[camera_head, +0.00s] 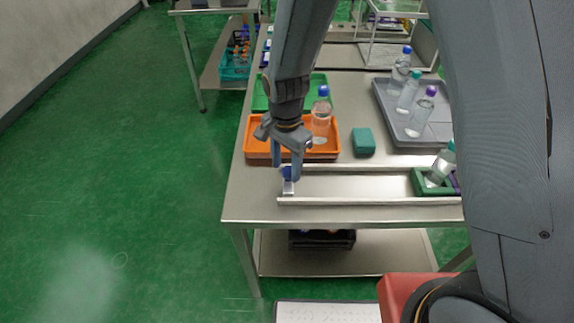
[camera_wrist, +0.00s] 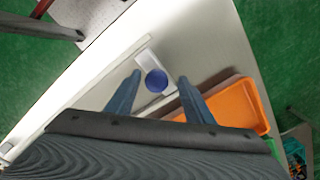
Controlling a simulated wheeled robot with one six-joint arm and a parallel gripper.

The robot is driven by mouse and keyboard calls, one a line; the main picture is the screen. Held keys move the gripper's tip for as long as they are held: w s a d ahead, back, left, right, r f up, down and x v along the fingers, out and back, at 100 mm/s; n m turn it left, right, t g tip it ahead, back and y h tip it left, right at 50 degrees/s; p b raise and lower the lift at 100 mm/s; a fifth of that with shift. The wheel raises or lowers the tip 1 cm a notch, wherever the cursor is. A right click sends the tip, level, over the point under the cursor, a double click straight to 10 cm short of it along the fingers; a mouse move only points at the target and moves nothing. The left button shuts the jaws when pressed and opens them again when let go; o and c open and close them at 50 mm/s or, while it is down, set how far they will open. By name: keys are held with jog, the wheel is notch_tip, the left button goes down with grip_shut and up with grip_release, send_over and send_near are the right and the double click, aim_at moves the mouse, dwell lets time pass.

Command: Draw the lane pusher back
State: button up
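The lane (camera_head: 350,201) is a pair of pale rails along the table's front edge. The lane pusher (camera_head: 289,187) is a light grey block at the lane's left end, with a round blue knob on top. In the wrist view the pusher's knob (camera_wrist: 156,80) is between my two fingers, with a gap visible on each side. My gripper (camera_head: 287,172) is open and points down over the pusher; it also shows in the wrist view (camera_wrist: 160,77). In the head view its fingers partly hide the knob.
A green holder (camera_head: 418,182) with a tilted clear bottle (camera_head: 437,172) is at the lane's right end. An orange tray (camera_head: 262,150) with a blue-capped bottle (camera_head: 321,120) and a teal block (camera_head: 364,141) lie behind the lane. A grey tray (camera_head: 385,105) holds bottles farther back.

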aim_at(286, 170)
jog(key=shift+r+b, duration=0.85)
jog(key=shift+r, duration=3.05)
jog(key=s+d+r+n, duration=0.1)
jog(key=s+d+n, duration=0.1)
jog(key=d, duration=0.5)
jog(key=s+d+r+n+t, duration=0.1)
jog(key=s+d+n, duration=0.2)
jog(key=d, duration=0.4)
jog(key=s+d+r+n, duration=0.1)
jog(key=s+d+n, duration=0.2)
jog(key=d, duration=0.5)
jog(key=shift+s+n+b, duration=0.15)
jog(key=shift+n+b, duration=0.15)
jog(key=shift+b, duration=0.05)
